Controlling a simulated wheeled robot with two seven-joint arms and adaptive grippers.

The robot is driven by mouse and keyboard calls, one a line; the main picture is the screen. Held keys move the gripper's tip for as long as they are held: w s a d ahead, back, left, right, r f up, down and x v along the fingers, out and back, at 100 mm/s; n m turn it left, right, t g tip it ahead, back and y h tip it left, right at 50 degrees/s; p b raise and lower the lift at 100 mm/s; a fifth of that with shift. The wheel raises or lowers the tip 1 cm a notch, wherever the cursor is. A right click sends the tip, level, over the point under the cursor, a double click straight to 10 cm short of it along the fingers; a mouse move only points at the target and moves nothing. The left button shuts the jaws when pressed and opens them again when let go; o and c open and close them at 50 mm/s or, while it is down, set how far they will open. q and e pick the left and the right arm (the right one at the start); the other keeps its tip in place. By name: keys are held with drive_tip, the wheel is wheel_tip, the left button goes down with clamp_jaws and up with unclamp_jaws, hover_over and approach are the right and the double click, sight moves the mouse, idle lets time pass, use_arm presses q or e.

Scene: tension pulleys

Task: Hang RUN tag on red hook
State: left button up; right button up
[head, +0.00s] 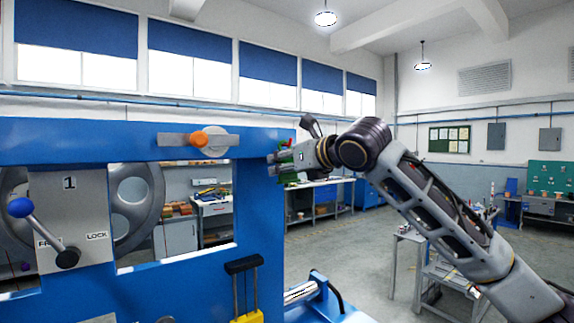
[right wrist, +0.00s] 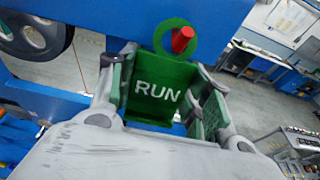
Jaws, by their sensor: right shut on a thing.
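The green RUN tag (right wrist: 157,92), with white letters and a round ring at its top, sits between the fingers of my right gripper (right wrist: 160,100). The gripper is shut on the tag's sides. The red hook (right wrist: 183,40) shows inside the ring's opening in the right wrist view; I cannot tell how deep it goes through. In the head view my right gripper (head: 279,164) is at the right edge of the blue frame, with a bit of the green tag (head: 285,156) showing; the hook is mostly hidden there. My left gripper is not in view.
The blue machine frame (head: 262,205) fills the left and stands right beside the gripper. It carries an orange-centred latch (head: 208,139) and a lever with a blue knob (head: 21,207). A yellow-bodied part (head: 247,317) sits low in front.

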drive_tip(key=o, duration=1.1)
drive_tip(key=v, duration=1.2)
idle(0.4)
